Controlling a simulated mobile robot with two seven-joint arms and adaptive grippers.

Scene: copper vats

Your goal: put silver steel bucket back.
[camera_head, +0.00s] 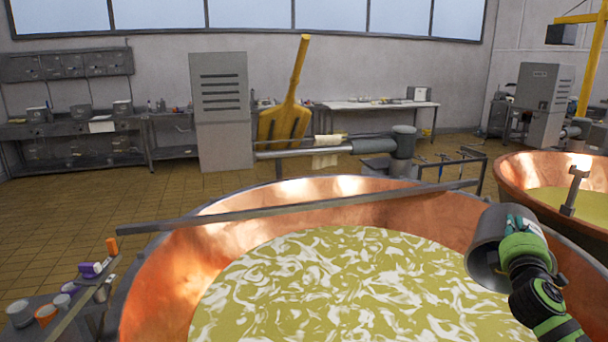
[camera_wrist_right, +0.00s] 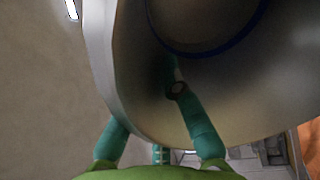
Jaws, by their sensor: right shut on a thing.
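The silver steel bucket (camera_head: 486,243) is at the right side of the near copper vat in the head view, tilted on its side, with its open end towards the lower left. My right gripper (camera_head: 516,226) is shut on the bucket, at its right side. In the right wrist view the bucket (camera_wrist_right: 235,105) fills much of the picture, and the teal fingers of my right gripper (camera_wrist_right: 160,135) lie on either side of its pale edge. Whether the bucket touches the vat rim I cannot tell. My left gripper is not in view.
The near copper vat (camera_head: 190,255) holds yellow-white liquid, with a metal bar (camera_head: 300,207) across its far side. A second copper vat (camera_head: 520,178) stands at right. A small side shelf (camera_head: 75,318) with cups and coloured items is at lower left. Open tiled floor (camera_head: 130,205) lies beyond.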

